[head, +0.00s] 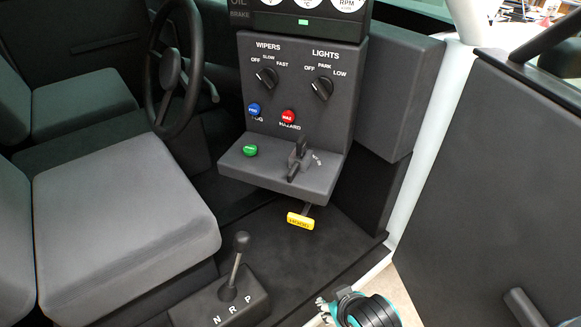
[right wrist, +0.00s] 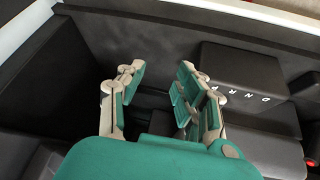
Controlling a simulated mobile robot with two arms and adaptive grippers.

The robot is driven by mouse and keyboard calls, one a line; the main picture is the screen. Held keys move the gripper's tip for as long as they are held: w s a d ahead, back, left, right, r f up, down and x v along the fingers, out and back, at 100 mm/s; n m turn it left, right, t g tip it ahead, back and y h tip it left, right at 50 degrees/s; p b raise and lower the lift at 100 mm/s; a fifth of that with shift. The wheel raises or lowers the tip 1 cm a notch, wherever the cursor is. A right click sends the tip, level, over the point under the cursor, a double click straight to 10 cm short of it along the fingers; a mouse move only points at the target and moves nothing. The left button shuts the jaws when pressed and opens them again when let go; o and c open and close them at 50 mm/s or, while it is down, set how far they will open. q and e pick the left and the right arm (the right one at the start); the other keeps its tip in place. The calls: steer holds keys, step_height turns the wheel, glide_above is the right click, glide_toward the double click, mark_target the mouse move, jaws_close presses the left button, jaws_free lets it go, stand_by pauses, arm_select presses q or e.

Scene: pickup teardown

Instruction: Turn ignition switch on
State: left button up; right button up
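The ignition switch (head: 300,158) is a dark key-like lever on the dashboard's lower ledge. It stands at the ledge's right side, with small white lettering beside it. A green button (head: 250,150) is to its left on the same ledge. My right gripper (head: 333,305) shows partly at the bottom edge of the head view, below and apart from the switch. In the right wrist view its two fingers (right wrist: 160,82) are spread with nothing between them. I cannot make out the switch in that view. My left gripper is in neither view.
The gear shifter box (head: 225,300) with its upright lever stands at the bottom; the box also shows in the right wrist view (right wrist: 240,75). A yellow hood handle (head: 300,221) hangs under the ledge. A seat (head: 120,225) is left; the open door (head: 490,190) is right.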

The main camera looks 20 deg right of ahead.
steer(key=w+a+r+n+t+y, duration=0.1)
steer(key=w+a+r+t, duration=0.25)
steer(key=w+r, duration=0.4)
steer(key=w+a+r+n+t+y, duration=0.1)
steer(key=w+a+r+t, duration=0.1)
steer(key=w+r+t, duration=0.55)
steer(key=w+a+r+n+t+y, duration=0.1)
steer(key=w+a+r, duration=0.2)
steer(key=w+r, duration=0.5)
steer(key=a+r+n+t+y, duration=0.1)
steer(key=a+r+n+y, duration=0.8)
steer(key=r, duration=0.4)
steer(key=s+a+r+n+g+y, duration=0.1)
steer(key=s+a+n+g+y, duration=0.25)
steer(key=a+n+g, duration=0.35)
steer(key=s+a+r+n+g+y, duration=0.2)
steer(key=a+n+g+y, duration=0.3)
steer(key=n+g, duration=0.45)
steer(key=m+g+h, duration=0.2)
steer(key=g+h, duration=0.1)
steer(key=h, duration=1.7)
glide_toward(291, 173)
step_height(291, 173, down, 10)
steer(key=p, duration=0.4)
steer(key=shift+s+a+r+p, duration=0.1)
steer(key=shift+a+r+p, duration=0.1)
steer(key=shift+p, duration=0.15)
